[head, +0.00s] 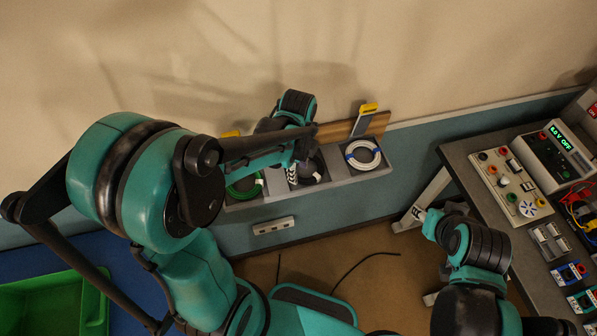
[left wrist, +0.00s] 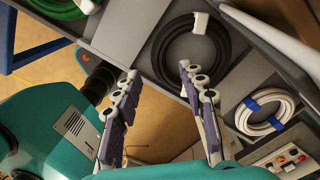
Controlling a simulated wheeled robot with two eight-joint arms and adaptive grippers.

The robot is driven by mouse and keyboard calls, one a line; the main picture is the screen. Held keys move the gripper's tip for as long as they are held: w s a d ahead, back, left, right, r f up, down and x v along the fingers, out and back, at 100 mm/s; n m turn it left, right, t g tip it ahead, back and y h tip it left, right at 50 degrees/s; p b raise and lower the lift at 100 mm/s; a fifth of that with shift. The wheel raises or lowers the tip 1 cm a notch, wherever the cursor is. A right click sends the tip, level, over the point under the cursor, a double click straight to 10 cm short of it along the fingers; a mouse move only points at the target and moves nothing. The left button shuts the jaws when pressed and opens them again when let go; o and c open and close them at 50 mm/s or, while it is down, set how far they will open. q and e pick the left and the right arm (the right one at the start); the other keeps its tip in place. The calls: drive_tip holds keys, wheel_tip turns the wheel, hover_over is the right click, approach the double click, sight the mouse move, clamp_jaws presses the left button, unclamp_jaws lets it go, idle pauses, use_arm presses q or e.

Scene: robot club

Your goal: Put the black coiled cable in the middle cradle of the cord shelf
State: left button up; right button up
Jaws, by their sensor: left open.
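The cord shelf (head: 330,178) is a grey tray against the wall, with three cradles side by side. The black coiled cable (left wrist: 191,50) lies in its middle cradle, with a pale tie at its upper edge in the left wrist view. In the head view my left gripper partly hides this cable (head: 311,171). My left gripper (left wrist: 153,78) is open and empty, its two fingers pointing toward the shelf. One fingertip overlaps the coil's lower edge in that view; contact cannot be told. My right arm is at the lower right of the head view, its jaws not clear.
A green coil (head: 245,187) is in the left cradle and a white coil with blue ties (head: 362,154) in the right one. A bench with a power supply (head: 553,150) stands at right. A green bin (head: 50,305) is at lower left. A loose thin cable lies on the floor.

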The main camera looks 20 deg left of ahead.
use_arm(q)
wheel_tip(320, 180, up, 8)
drive_tip(key=p, duration=0.1)
drive_tip(key=s+a+r+n+t, duration=0.1)
drive_tip(key=s+r+n+t, duration=0.1)
drive_tip(key=n, duration=0.8)
drive_tip(key=s+r+n+t, duration=0.2)
drive_tip(key=s+n+t, duration=0.3)
drive_tip(key=n, duration=0.4)
drive_tip(key=shift+s+a+r+n, duration=0.25)
drive_tip(key=shift+s+a+n, duration=0.15)
drive_tip(key=shift+s, duration=0.25)
